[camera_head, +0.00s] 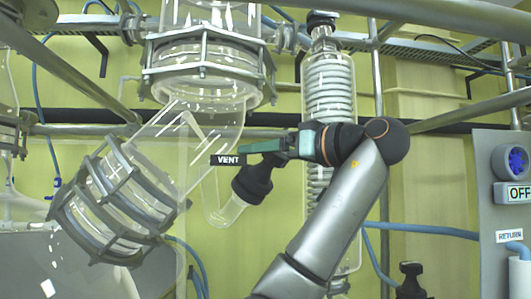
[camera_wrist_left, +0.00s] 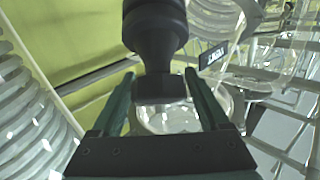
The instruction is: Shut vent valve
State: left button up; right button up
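The black VENT label (camera_head: 228,159) hangs beside the glass piping, and it also shows in the left wrist view (camera_wrist_left: 212,55). The black vent valve (camera_head: 252,184) sits on a glass side branch just below and right of the label. My left gripper (camera_head: 262,146) has its green fingers at the top of the valve. In the left wrist view, the valve's black handle (camera_wrist_left: 160,88) lies between the two fingertips, close to both, with a narrow gap seeming to show on the right. Contact is hard to judge. My right gripper is not in view.
A glass vessel neck with metal flanges (camera_head: 207,75) is above left, and a tilted flanged glass section (camera_head: 110,205) lower left. A coiled glass condenser (camera_head: 330,85) stands close behind my arm. Metal rails cross the top; a grey control panel (camera_head: 500,235) is at right.

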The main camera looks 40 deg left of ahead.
pick_arm(q)
jog(key=c, duration=1.1)
